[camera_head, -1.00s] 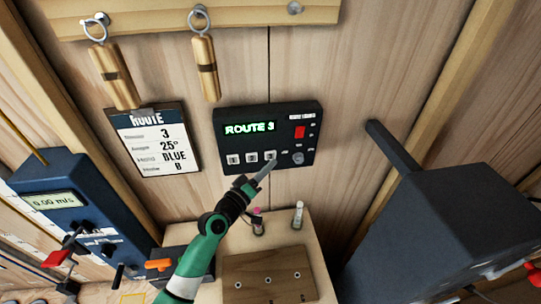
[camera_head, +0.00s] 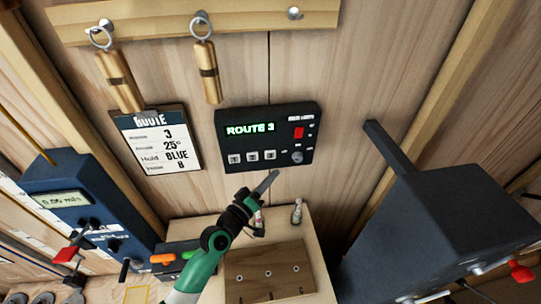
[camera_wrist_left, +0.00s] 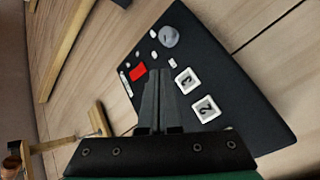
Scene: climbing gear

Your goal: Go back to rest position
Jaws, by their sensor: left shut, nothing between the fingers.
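My left gripper (camera_head: 272,176) is on the green arm in the head view. The panel's display reads ROUTE 3. It has several white numbered buttons, a red button and a grey knob. In the left wrist view the shut fingers (camera_wrist_left: 157,80) overlap the panel (camera_wrist_left: 235,95), next to the buttons 3 and 2. My right gripper is in neither view.
A route card (camera_head: 157,140) hangs left of the panel, below two wooden cylinders on hooks. A blue device (camera_head: 75,200) stands at left. A large dark box (camera_head: 440,230) with a projecting bar is at right. A small wooden table (camera_head: 305,225) with bottles is below.

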